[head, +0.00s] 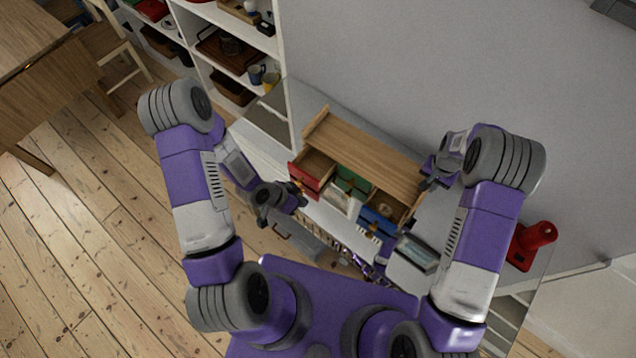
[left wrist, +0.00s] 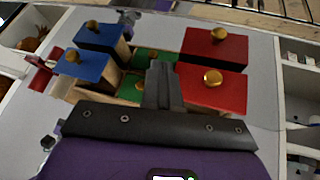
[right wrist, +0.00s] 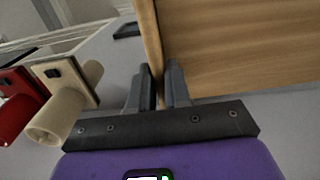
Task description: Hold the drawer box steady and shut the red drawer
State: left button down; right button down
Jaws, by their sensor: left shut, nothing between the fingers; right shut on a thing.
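The wooden drawer box (head: 372,150) stands on a grey surface against the wall, with red, green and blue drawer fronts. A red drawer (head: 309,172) sticks out at its left end, its inside visible from above. The left wrist view shows two red fronts with brass knobs, one above the other (left wrist: 228,47) (left wrist: 225,92). My left gripper (head: 301,194) is shut and empty, close in front of the red drawer; contact cannot be told. My right gripper (head: 428,182) is at the box's right end, shut on the edge of its wooden panel (right wrist: 150,35).
Blue drawers (left wrist: 88,68) also stick out, and green fronts (left wrist: 137,88) sit between blue and red. A red object (head: 532,240) stands at the right of the surface. A beige cylindrical object (right wrist: 58,115) is beside my right gripper. Shelves (head: 225,60) stand at the back left.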

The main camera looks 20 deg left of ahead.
pick_arm(q)
jog(key=s+a+r+m+h, duration=0.1)
jog(key=a+r+m, duration=0.1)
jog(key=a+m, duration=0.45)
jog(key=s+a+r+m, duration=0.1)
jog(key=a+r+m, duration=0.2)
jog(key=a+m, duration=0.35)
jog(key=shift+m, duration=0.6)
jog(key=x, duration=0.4)
jog(key=w+r+x, duration=0.1)
jog(key=x, duration=0.3)
jog(key=w+d+x, duration=0.1)
jog(key=x, duration=0.3)
jog(key=shift+w+d+r, duration=0.1)
jog(key=shift+w+d, duration=0.2)
jog(key=shift+w, duration=0.35)
send_over(310, 170)
